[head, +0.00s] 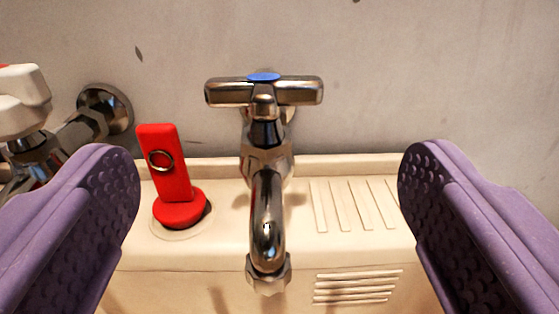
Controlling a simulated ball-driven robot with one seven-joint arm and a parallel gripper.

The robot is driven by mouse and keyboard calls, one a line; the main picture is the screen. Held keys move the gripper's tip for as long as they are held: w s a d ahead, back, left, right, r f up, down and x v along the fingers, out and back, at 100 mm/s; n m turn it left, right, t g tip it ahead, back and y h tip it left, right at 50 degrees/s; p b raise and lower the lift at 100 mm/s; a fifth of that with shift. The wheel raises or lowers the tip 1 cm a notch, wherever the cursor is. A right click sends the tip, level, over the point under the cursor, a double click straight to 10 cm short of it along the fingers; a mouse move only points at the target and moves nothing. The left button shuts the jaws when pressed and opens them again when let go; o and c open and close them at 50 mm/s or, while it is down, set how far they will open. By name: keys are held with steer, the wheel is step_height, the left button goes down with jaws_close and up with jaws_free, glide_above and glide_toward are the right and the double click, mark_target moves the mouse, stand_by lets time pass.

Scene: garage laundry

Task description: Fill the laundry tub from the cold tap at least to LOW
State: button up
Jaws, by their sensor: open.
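The cold tap (266,165) stands in the middle of the head view. It is chrome, with a crossbar handle (222,92) that has a blue cap (264,77) on top. Its spout curves toward me and ends in a nut-like nozzle (268,279). No water shows at the nozzle. The laundry tub's cream back ledge (230,245) runs behind and under the tap. The tub's basin, water level and LOW mark are not visible. My gripper (269,175) is open, with one purple finger on each side of the tap, touching nothing that I can see.
A red plug-like piece with a ring (173,178) stands upright on the ledge left of the tap. A second valve with a white and red handle (22,98) sits at the far left, partly cut off. The grey wall (400,70) is close behind.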

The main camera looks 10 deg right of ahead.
mark_target(263, 108)
steer(key=b+x, duration=0.1)
steer(key=x, duration=0.6)
steer(key=shift+w+a, duration=0.1)
steer(key=shift+w, duration=0.25)
steer(key=c, duration=1)
